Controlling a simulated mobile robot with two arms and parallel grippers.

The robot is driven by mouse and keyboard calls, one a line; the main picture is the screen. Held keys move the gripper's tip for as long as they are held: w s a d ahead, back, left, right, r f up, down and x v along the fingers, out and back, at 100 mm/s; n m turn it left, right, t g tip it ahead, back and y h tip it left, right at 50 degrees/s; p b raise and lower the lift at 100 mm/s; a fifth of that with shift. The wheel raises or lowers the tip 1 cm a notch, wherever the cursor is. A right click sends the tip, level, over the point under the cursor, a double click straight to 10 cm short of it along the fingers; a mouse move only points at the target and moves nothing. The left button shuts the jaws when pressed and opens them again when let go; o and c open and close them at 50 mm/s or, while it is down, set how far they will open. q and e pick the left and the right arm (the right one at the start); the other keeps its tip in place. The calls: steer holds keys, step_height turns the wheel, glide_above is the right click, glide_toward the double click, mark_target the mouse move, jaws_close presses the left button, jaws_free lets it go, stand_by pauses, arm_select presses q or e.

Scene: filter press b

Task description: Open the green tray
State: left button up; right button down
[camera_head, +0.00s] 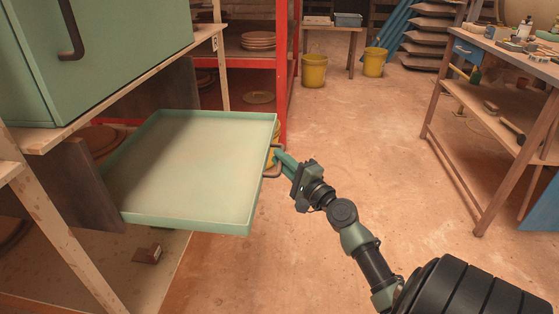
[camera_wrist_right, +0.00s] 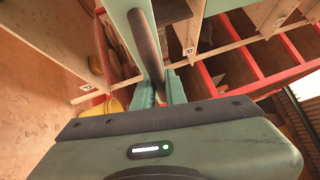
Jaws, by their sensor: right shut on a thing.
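The green tray (camera_head: 190,165) is a shallow, empty, pale green tray. It sticks out far from under the wooden bench, between dark side boards, over the floor. Its brown bar handle (camera_head: 270,163) is on the right-hand edge; the handle also shows in the right wrist view (camera_wrist_right: 146,48). My right gripper (camera_head: 277,157) is shut on the handle, and its fingers close around the bar in the right wrist view (camera_wrist_right: 160,90). My left gripper is in neither view.
A green cabinet (camera_head: 105,60) stands on the bench above the tray. A red shelf frame (camera_head: 283,70) with stacked plates is just behind. A workbench (camera_head: 500,80) stands at right, and yellow buckets (camera_head: 313,71) at the back. The floor between is clear.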

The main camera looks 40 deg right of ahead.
steer(key=c, duration=1.5)
jaws_free()
steer(key=shift+o, duration=0.2)
steer(key=shift+s+f, duration=0.1)
steer(key=s+f+b, duration=0.1)
steer(key=s, duration=0.6)
steer(key=shift+s+a, duration=0.25)
steer(key=shift+a, duration=0.05)
